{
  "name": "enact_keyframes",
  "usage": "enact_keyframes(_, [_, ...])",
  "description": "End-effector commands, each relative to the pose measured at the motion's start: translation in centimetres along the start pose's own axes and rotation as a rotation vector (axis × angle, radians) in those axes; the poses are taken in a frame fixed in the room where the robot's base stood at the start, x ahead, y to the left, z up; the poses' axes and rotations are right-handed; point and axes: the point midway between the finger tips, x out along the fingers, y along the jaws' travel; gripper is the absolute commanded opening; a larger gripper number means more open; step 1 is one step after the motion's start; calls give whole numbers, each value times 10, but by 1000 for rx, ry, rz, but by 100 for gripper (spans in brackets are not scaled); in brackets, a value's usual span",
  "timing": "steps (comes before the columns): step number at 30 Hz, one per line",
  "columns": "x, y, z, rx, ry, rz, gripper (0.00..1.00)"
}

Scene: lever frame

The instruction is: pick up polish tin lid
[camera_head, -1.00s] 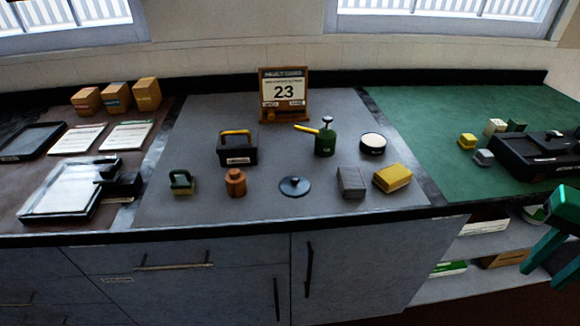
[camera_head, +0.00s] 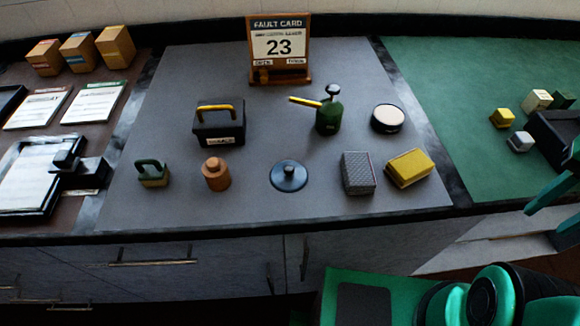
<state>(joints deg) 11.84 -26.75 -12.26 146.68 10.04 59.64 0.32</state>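The polish tin lid appears to be the dark blue round disc with a small knob (camera_head: 289,176), lying flat near the front middle of the grey mat. A round black tin with a pale top (camera_head: 388,118) stands behind it to the right. My gripper (camera_head: 542,224) is partly in view at the right edge, cut off by the frame. Its two teal fingers look spread apart with nothing between them. It is well to the right of the lid and not touching it.
Near the lid stand a copper-coloured jar (camera_head: 216,174), a grey block (camera_head: 358,173), a yellow block (camera_head: 409,167), a green oil can (camera_head: 328,116) and a black box (camera_head: 219,122). The fault card stand (camera_head: 279,50) is behind. The mat around the lid is clear.

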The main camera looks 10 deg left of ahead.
Motion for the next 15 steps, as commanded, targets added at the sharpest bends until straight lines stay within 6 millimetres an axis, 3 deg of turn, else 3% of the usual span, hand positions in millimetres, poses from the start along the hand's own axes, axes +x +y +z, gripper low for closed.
enact_keyframes(3, [-8, -1, 6, -54, 14, -5, 38])
enact_keyframes(7, [-17, -29, -8, -241, 16, 5, 38])
enact_keyframes(11, [-31, -81, -22, -547, 20, 17, 38])
enact_keyframes(15, [-45, -147, -23, -907, 23, 28, 38])
